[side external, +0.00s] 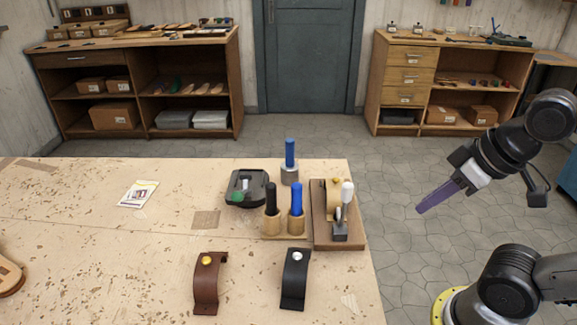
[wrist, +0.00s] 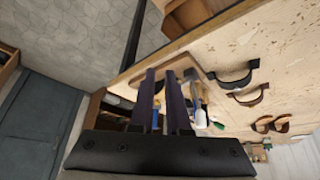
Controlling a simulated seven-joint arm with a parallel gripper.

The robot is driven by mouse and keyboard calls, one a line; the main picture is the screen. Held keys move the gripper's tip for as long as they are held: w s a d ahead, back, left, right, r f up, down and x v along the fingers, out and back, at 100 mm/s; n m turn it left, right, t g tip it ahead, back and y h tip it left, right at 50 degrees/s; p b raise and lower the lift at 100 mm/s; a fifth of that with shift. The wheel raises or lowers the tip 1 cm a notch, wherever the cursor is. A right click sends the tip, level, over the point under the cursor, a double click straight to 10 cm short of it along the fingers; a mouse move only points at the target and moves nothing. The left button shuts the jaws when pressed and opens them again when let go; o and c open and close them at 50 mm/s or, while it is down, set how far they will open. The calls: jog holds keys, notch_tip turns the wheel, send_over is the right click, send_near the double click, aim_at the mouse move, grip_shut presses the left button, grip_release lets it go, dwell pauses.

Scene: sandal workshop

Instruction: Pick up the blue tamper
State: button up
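Two blue-handled tools stand on the table. One has a blue handle (side external: 290,153) on a grey metal cylinder (side external: 290,175), upright at the back. The other blue handle (side external: 297,197) stands in a wooden cup (side external: 297,222), beside a black-handled tool (side external: 271,197) in a matching cup. I cannot tell for sure which is the tamper; the metal-based one looks most like it. My gripper (side external: 421,208) is off the table's right side, pointing down-left, far from both. In the wrist view my gripper (wrist: 161,76) has two purple fingers apart, with nothing between them.
A wooden stand with a small press (side external: 341,228) is at the right edge, between my gripper and the tools. A dark tray (side external: 247,188) lies left of the metal cylinder. Brown (side external: 207,285) and black (side external: 295,282) straps stand in front. The table's left is mostly clear.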

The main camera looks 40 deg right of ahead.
jog(key=o, duration=0.7)
